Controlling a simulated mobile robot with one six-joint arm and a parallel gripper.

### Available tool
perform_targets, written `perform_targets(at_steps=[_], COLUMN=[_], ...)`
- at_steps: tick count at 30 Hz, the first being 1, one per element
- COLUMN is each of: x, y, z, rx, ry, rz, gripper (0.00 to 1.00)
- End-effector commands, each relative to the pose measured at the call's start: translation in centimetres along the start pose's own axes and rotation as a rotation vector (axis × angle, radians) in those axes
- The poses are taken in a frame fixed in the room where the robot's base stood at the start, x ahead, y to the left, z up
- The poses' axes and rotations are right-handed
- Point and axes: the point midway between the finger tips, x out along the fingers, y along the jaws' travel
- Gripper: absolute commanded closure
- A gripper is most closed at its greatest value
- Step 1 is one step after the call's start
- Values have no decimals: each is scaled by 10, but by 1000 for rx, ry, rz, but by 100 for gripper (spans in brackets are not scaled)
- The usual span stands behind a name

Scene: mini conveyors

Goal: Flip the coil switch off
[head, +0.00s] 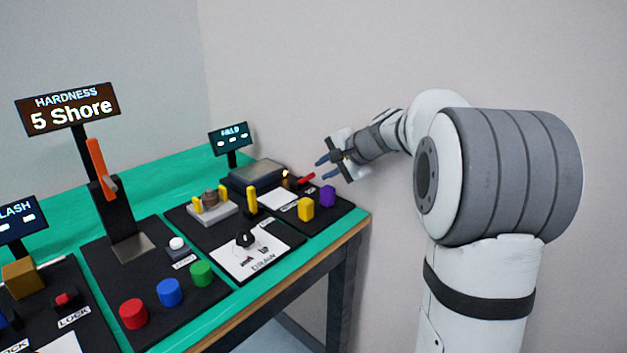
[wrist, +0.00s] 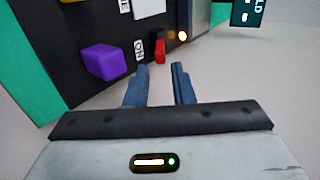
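A red switch lever (wrist: 159,50), which I take to be the coil switch, stands on the black panel beside a white label (wrist: 140,50) reading "ON". In the head view the red lever (head: 306,178) is near the back right corner of the table, close to my fingers. My gripper (wrist: 160,68) is open, its two blue fingers apart with nothing between them. In the wrist view the lever appears just beyond the fingertips, in line with the gap. In the head view my gripper (head: 325,168) is just right of the lever. An orange lamp (wrist: 183,36) by the lever glows.
A purple block (wrist: 103,61) sits near the switch; a yellow block (head: 306,209) is beside it in the head view. A display (head: 231,138) and a grey boxed device (head: 257,175) stand behind. The wall is close behind the gripper.

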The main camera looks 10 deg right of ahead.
Motion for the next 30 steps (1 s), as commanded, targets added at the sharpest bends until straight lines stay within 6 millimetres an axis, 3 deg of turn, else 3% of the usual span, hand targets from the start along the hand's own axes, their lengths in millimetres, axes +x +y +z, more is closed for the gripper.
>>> perform_targets(at_steps=[3,10,20,28,30], x=[23,48,52,51,51], y=[2,2,1,1,2], z=[1,0,0,0,0], rx=[0,0,-1,0,0], ry=[-4,-1,0,0,0], rz=[2,2,2,2,3], gripper=[78,78,78,99,100])
